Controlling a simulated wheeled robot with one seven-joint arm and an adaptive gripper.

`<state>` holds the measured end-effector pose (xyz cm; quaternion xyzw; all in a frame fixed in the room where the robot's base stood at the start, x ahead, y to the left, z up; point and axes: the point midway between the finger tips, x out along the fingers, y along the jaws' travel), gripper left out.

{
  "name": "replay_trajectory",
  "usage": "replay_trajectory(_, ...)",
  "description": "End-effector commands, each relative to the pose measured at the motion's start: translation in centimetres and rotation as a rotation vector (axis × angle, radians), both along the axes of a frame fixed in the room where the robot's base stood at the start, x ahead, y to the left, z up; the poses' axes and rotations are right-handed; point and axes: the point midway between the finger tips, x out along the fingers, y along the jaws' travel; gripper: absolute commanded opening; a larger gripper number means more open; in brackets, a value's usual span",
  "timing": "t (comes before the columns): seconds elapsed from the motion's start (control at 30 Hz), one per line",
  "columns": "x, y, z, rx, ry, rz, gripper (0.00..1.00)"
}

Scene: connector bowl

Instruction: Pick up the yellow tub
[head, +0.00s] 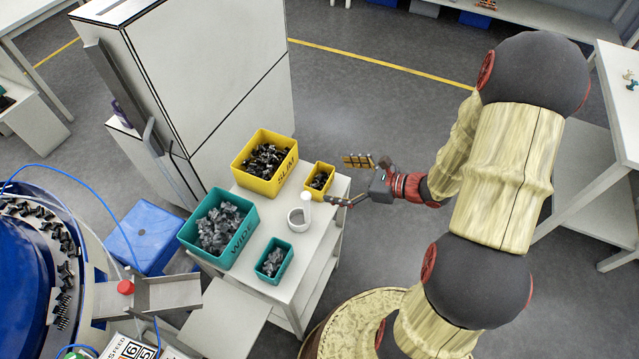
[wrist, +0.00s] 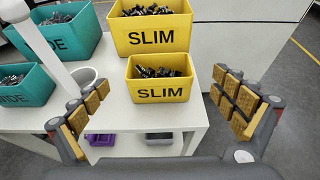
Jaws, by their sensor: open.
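A small yellow tub (head: 317,187) labelled SLIM stands upright on the white table, full of dark connectors. It also shows in the middle of the wrist view (wrist: 158,92). A larger yellow bin (head: 264,182), also labelled SLIM, stands behind it in the wrist view (wrist: 151,38). My gripper (head: 340,181) is open and empty, just right of the small tub in the head view. In the wrist view its fingers stand wide apart, one on each side of the small tub, with a gap to it.
A large teal bin (head: 218,250) labelled WIDE and a small teal tub (head: 273,266) share the table. A white round cup (head: 296,223) with an upright white post is close to the small yellow tub. A tall white cabinet (head: 215,80) rises behind the table.

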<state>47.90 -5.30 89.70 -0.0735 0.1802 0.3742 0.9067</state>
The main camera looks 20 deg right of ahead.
Motion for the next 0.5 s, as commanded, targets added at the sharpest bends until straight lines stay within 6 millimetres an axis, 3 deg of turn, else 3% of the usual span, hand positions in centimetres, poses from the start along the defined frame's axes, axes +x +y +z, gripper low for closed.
replay_trajectory(0.5,3.7,3.9,-2.3,-0.001,0.0,0.004,0.97)
